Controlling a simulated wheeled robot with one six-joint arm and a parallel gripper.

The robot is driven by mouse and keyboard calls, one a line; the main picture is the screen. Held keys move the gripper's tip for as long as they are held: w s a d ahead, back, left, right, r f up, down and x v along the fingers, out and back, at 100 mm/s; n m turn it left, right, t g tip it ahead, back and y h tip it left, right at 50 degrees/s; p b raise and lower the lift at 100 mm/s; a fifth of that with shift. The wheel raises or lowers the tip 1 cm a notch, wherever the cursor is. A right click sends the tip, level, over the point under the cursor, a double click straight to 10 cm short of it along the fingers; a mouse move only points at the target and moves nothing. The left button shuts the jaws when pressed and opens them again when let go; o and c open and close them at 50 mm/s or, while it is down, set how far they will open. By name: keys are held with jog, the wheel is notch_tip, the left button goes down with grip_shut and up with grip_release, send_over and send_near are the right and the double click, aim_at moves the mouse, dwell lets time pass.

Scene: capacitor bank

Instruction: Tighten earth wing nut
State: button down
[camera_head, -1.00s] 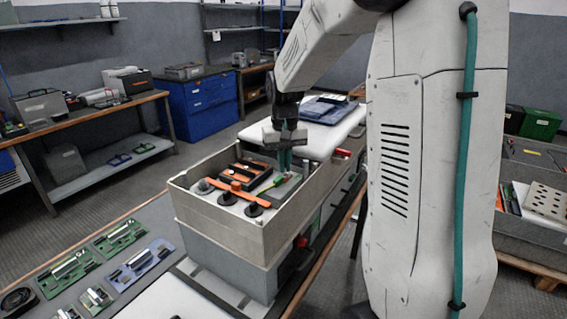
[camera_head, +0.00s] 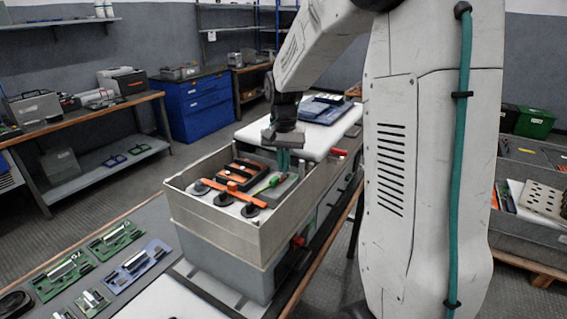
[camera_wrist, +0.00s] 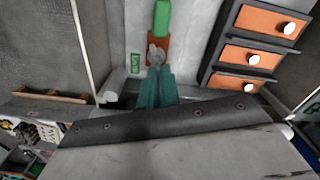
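The earth wing nut (camera_wrist: 156,54) is a small grey metal part on an orange-brown lug, in the upper middle of the wrist view. A green-sleeved cable (camera_wrist: 162,18) runs from the lug, and a green label (camera_wrist: 135,63) is beside it. My gripper (camera_wrist: 156,72) has teal fingers close together, with their tips at the wing nut's near side. Whether the fingers grip the nut is hidden. In the head view my gripper (camera_head: 283,165) points down into the open grey box (camera_head: 225,222), at its back right corner near the green cable end (camera_head: 267,185).
Orange-topped capacitor units (camera_wrist: 253,54) with white terminals stand right of the nut in the wrist view. The box walls rise around the work area.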

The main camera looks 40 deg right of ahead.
jog(key=shift+r, duration=0.15)
jog(key=c, duration=1.6)
grip_release()
notch_tip(320, 180, up, 8)
jog(key=shift+f, duration=0.1)
